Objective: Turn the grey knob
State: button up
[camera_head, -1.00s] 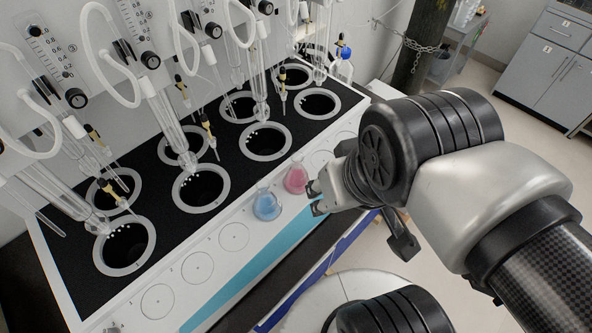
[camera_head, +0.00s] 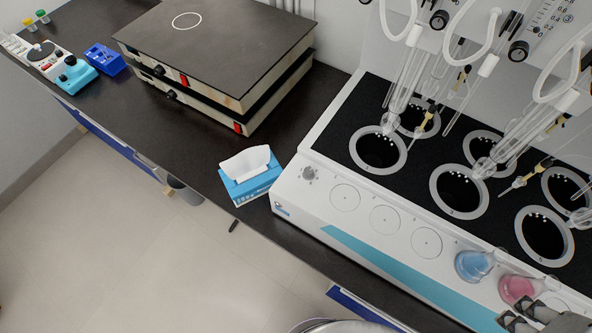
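The grey knob (camera_head: 309,173) sits on the left end of the white distiller's (camera_head: 300,212) front panel. It is small and round, and nothing touches it. My gripper (camera_head: 518,314) is at the bottom right edge of the view, near the pink flask and far to the right of the knob. Its two fingertips stand apart with nothing between them. The rest of my gripper and arm is cut off by the frame edge.
A blue flask (camera_head: 473,264) and a pink flask (camera_head: 517,287) stand on the distiller's front ledge. A tissue box (camera_head: 251,183) is just left of the knob. Stacked hot plates (camera_head: 215,45) stand behind it. Glass tubes rise over the black wells. The front ledge between knob and flasks is clear.

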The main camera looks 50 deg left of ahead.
aim_at(308, 171)
jog(key=u, duration=2.05)
jog(key=i+j+u, duration=0.15)
jog(key=u, duration=0.25)
